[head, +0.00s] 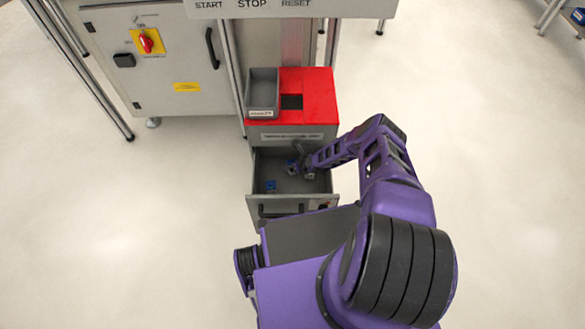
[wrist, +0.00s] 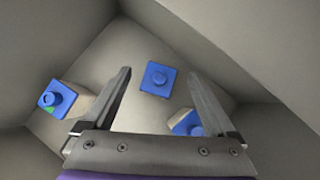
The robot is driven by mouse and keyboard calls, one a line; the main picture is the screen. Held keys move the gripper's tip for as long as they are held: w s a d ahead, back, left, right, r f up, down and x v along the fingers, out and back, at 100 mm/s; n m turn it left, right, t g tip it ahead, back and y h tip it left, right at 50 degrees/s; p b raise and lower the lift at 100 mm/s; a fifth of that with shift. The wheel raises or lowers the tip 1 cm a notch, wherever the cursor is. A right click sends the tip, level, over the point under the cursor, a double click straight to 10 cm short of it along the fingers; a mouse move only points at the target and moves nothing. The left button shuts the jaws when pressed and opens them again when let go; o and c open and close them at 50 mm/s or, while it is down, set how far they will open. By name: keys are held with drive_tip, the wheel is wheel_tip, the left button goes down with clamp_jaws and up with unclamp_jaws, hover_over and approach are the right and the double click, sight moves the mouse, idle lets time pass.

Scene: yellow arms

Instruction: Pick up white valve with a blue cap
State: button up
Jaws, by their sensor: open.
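The wrist view shows three white valves with blue caps in the open grey drawer (head: 285,187). One valve (wrist: 158,78) lies between the tips of my open gripper (wrist: 159,76), its square blue cap facing the camera. A second valve (wrist: 55,97) is left of the left finger, its pale body partly visible. A third valve (wrist: 187,123) is near the right finger, partly hidden by the gripper. In the head view my gripper (head: 307,168) reaches into the drawer's right side, and a blue cap (head: 270,186) shows near the drawer front.
The drawer walls stand close around my gripper. A red-topped cabinet (head: 322,95) with a grey bin (head: 263,88) on it stands above the drawer. A large grey machine cabinet (head: 160,65) is behind. Floor on both sides is clear.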

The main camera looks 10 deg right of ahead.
clamp_jaws()
idle(0.4)
drive_tip(key=shift+r, duration=0.15)
